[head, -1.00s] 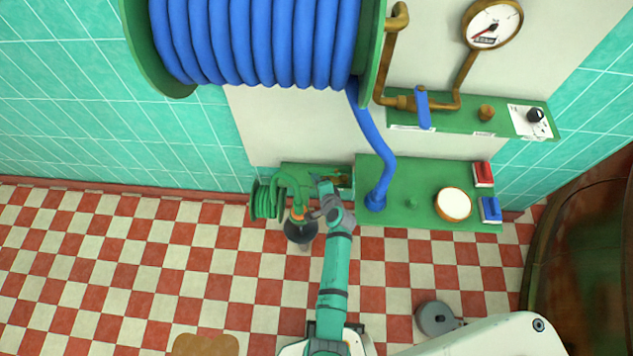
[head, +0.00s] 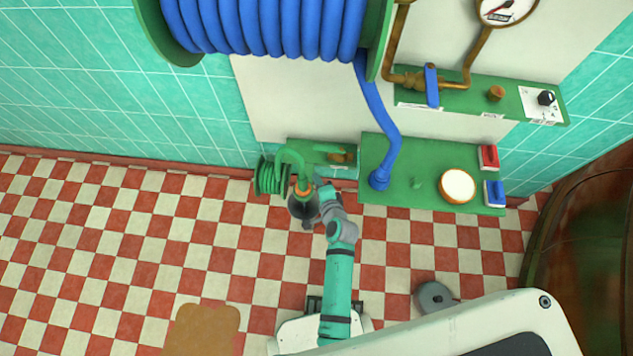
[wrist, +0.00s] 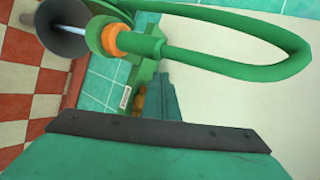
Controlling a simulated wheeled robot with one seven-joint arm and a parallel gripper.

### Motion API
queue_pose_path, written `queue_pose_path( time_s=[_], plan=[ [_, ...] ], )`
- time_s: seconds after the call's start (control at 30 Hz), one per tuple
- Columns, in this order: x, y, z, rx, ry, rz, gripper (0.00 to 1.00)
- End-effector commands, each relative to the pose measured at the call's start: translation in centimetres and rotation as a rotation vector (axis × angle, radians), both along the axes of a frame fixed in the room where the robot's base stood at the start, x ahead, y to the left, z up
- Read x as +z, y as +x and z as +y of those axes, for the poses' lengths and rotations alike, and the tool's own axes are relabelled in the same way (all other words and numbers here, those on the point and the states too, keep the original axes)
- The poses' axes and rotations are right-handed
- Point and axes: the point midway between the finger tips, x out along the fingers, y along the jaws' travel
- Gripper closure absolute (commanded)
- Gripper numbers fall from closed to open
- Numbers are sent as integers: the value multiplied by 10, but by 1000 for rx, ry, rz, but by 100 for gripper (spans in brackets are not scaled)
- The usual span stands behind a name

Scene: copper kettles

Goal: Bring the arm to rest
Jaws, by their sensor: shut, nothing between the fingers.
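My arm (head: 338,285) reaches up from the bottom of the head view, bent at its grey wrist near the small green bench. My gripper (wrist: 160,98) shows in the wrist view as a narrow dark green tip, shut and empty. In the head view its fingers are hard to make out. A green hose (wrist: 225,28) with an orange collar (wrist: 117,40) and a grey cone (wrist: 62,24) lies beyond the tip in the wrist view. In the head view the grey cone (head: 301,209) is left of my wrist, below the orange collar (head: 303,187).
A green hose reel (head: 270,176) stands left of the hose. A green bench (head: 425,150) to the right bears a blue hose end (head: 379,180) and a round white-topped pot (head: 458,185). A big blue hose reel (head: 265,25) hangs above. The checked floor at left is mostly clear.

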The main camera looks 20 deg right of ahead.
Motion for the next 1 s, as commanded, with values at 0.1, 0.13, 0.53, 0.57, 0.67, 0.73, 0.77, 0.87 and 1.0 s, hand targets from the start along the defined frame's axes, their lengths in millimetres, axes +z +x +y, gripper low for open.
queue_pose_path(
  time_s=[0.1,0.13,0.53,0.57,0.67,0.73,0.77,0.87,1.0],
  plan=[
    [4,-6,2,0,0,0,100],
    [4,-7,2,-1,0,1,100],
    [3,-21,3,7,-47,1,100],
    [2,-28,5,13,-68,2,100],
    [3,-57,13,47,-178,-1,100],
    [7,-81,19,78,-274,-6,100],
    [10,-91,21,91,-318,-9,100],
    [22,-125,29,139,-460,-23,100],
    [46,-168,41,210,-654,-47,100]
  ],
)
